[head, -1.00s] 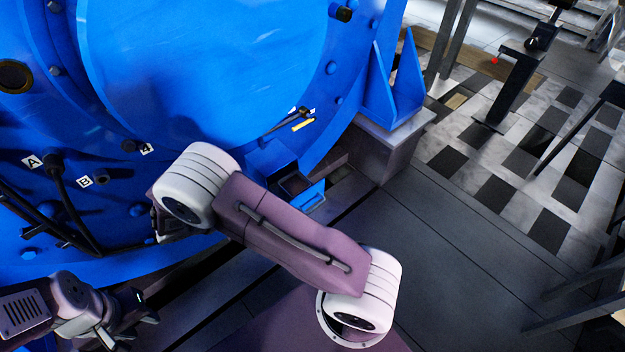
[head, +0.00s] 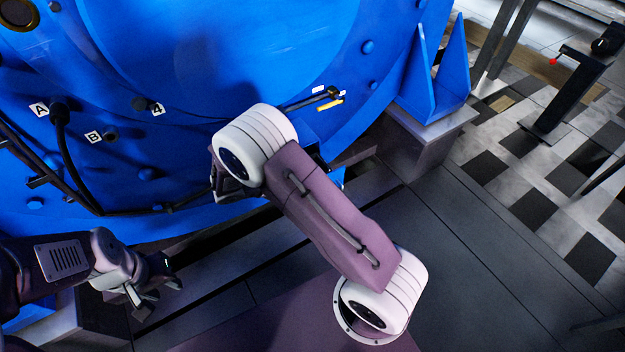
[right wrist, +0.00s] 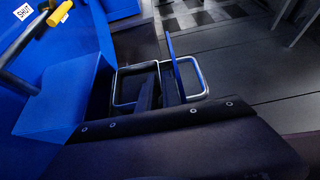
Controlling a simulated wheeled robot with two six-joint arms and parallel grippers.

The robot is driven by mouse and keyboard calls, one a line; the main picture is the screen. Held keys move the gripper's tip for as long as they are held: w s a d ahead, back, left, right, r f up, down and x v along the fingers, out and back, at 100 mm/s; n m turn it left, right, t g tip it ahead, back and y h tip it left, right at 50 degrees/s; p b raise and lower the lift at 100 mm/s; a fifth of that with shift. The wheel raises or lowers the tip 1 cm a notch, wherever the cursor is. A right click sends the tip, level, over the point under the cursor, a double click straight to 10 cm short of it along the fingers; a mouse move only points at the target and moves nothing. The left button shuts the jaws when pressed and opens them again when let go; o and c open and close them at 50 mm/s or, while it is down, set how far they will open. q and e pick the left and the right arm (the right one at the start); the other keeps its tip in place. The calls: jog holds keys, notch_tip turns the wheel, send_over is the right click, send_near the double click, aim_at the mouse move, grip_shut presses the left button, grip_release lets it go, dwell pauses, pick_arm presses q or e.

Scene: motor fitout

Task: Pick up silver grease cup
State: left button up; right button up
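I cannot make out a silver grease cup in either view. My left gripper (head: 160,294) is at the lower left of the head view, with its fingers apart and nothing seen between them. It is below the large blue motor housing (head: 300,50). My right arm crosses the middle of the head view and hides its own gripper there.
A yellow-handled item (head: 330,103) is on the blue housing, and it also shows in the right wrist view (right wrist: 60,14). Cables run near the A and B labels. A blue bracket (head: 440,80) stands on a grey block (head: 430,140).

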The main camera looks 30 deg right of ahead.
jog(key=shift+d+f, duration=0.2)
jog(key=shift+d, duration=0.1)
jog(key=shift+r, duration=0.1)
grip_shut()
dwell(1.3)
notch_tip(320, 180, up, 4)
jog(key=p, duration=0.3)
jog(key=shift+r+p, duration=0.1)
jog(key=shift+p, duration=0.25)
jog(key=s+a+p, duration=0.1)
jog(key=a+p, duration=0.3)
jog(key=a, duration=1.4)
jog(key=shift+s+f+p, duration=0.2)
jog(key=shift+f+p, duration=0.15)
jog(key=shift+p, duration=0.05)
